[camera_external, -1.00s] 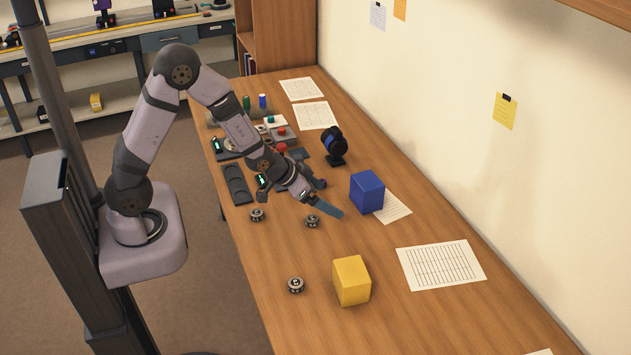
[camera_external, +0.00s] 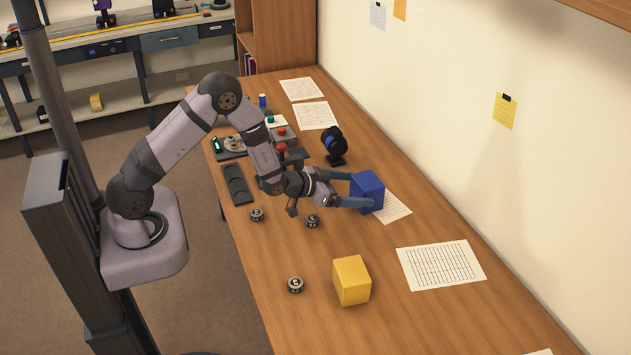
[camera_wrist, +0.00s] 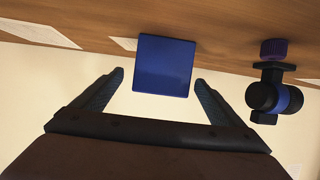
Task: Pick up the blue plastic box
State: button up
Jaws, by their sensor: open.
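The blue plastic box (camera_external: 368,193) stands on the wooden table, partly on a paper sheet. In the wrist view the blue box (camera_wrist: 164,65) appears between and just beyond the two fingertips. My gripper (camera_external: 356,190) is open and held low, its fingers pointing at the box's left side. In the wrist view my gripper (camera_wrist: 160,78) has its fingers spread wider than the box, with nothing held. In the external view one fingertip overlaps the box's near lower edge; I cannot tell if it touches.
A yellow box (camera_external: 351,281) stands nearer the front. A black and blue lens device (camera_external: 334,146) stands behind the blue box; it also shows in the wrist view (camera_wrist: 273,96). Small round parts (camera_external: 312,221) lie near my arm. The table right of the yellow box is clear except for paper (camera_external: 441,265).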

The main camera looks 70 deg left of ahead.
jog(key=shift+w, duration=0.25)
jog(key=shift+p+x, duration=1)
jog(key=shift+x, duration=1.45)
jog(key=shift+a+f, duration=0.2)
jog(key=c, duration=1.3)
